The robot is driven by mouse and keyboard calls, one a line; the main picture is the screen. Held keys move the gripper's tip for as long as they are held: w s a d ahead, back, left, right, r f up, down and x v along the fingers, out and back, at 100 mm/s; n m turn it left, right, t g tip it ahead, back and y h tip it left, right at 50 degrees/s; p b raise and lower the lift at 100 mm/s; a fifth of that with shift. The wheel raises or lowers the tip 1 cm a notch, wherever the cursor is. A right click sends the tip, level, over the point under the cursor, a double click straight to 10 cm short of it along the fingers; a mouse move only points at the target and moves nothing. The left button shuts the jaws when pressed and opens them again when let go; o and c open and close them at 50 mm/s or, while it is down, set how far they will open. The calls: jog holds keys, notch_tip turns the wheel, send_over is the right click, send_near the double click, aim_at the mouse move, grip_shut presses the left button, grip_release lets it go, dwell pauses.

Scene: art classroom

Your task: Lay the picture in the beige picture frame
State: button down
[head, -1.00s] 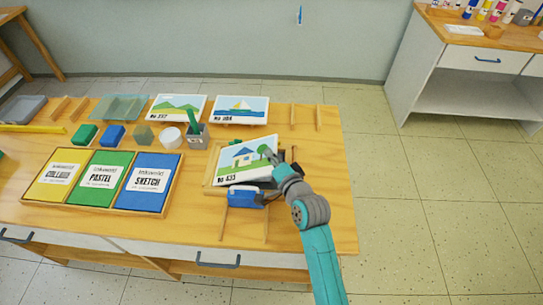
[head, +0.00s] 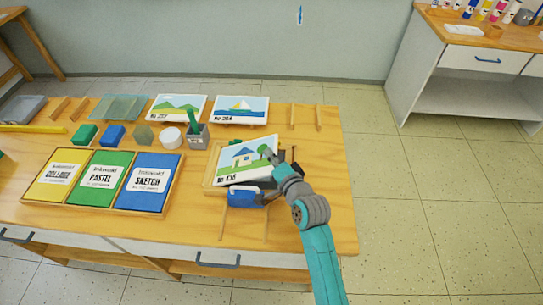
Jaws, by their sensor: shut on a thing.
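The picture (head: 236,172), a card with a house, trees and a number, is held tilted by my gripper (head: 272,163) at its right side. My gripper is shut on the picture; its fingertips are partly hidden by the wrist and the card. The beige picture frame (head: 209,181) lies on the table under the picture. Only its left edge shows clearly; the rest is covered by the picture and my arm. I cannot tell whether the picture touches the frame.
Two more pictures (head: 178,107) (head: 241,110) lie at the back. A tray (head: 117,207) of three pads is at left.

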jog(key=c, duration=1.2)
grip_release()
jog(key=v, duration=1.2)
jog(key=shift+f, duration=0.1)
